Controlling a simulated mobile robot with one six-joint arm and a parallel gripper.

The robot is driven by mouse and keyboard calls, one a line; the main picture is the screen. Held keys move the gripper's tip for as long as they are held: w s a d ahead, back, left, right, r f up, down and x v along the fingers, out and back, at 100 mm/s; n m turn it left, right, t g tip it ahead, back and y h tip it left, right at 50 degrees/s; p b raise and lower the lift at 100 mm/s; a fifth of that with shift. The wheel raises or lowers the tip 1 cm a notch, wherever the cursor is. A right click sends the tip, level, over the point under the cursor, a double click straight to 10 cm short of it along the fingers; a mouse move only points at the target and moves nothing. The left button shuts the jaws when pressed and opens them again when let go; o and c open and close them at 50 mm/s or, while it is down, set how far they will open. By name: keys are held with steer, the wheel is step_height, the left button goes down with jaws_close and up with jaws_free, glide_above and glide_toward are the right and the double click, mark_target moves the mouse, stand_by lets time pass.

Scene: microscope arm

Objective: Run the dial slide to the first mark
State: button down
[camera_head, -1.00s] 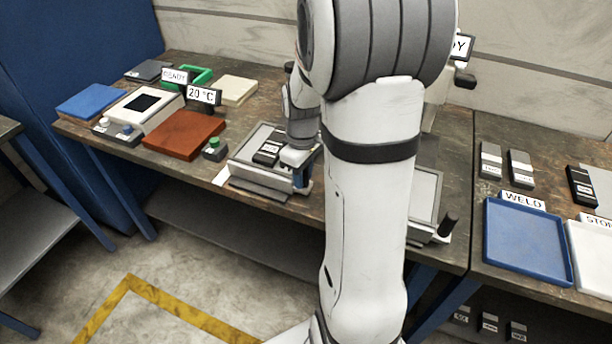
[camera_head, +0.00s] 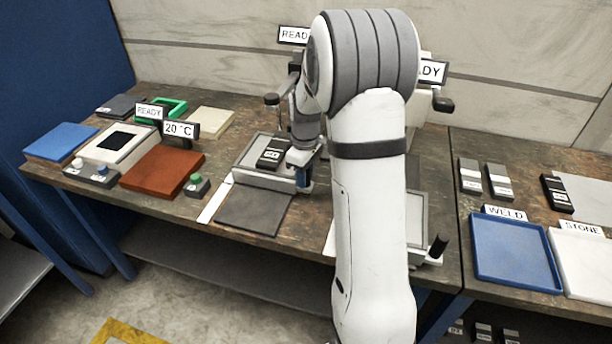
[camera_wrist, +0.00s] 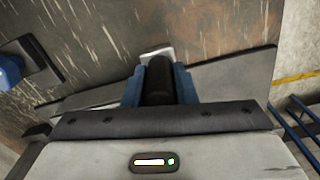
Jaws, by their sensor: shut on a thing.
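The dial slide (camera_head: 237,176) is a pale-framed stage with a dark block (camera_head: 273,153) on it, in the head view left of my arm. It stands at the back part of a dark flat base plate (camera_head: 255,210), whose front part is bare. A white strip (camera_head: 213,204) lies along the plate's left side; no single mark on it can be read. My gripper (camera_head: 303,178) is at the slide's front right corner. In the wrist view its blue fingers (camera_wrist: 160,90) are shut on a black upright handle (camera_wrist: 159,76).
A red-brown slab (camera_head: 162,172) and a green-button box (camera_head: 196,185) stand to the left. My arm hides much of a second station with a black handle (camera_head: 437,247) to the right. A blue WELD tray (camera_head: 515,255) is farther right.

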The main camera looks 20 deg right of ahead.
steer(key=c, duration=1.2)
jaws_free()
steer(key=shift+s, duration=0.15)
steer(key=shift+o, duration=0.2)
steer(key=shift+r, duration=3.9)
steer(key=shift+s+a+r, duration=0.2)
steer(key=s+a+r+m+t, duration=0.1)
steer(key=s+a+m, duration=0.3)
steer(key=s, duration=0.7)
steer(key=s+a+r+m+t, duration=0.1)
steer(key=s+a+r+m, duration=0.2)
steer(key=s, duration=0.9)
steer(key=a+m+p, duration=0.1)
steer(key=a, duration=0.1)
steer(key=shift+s+a+t, duration=0.3)
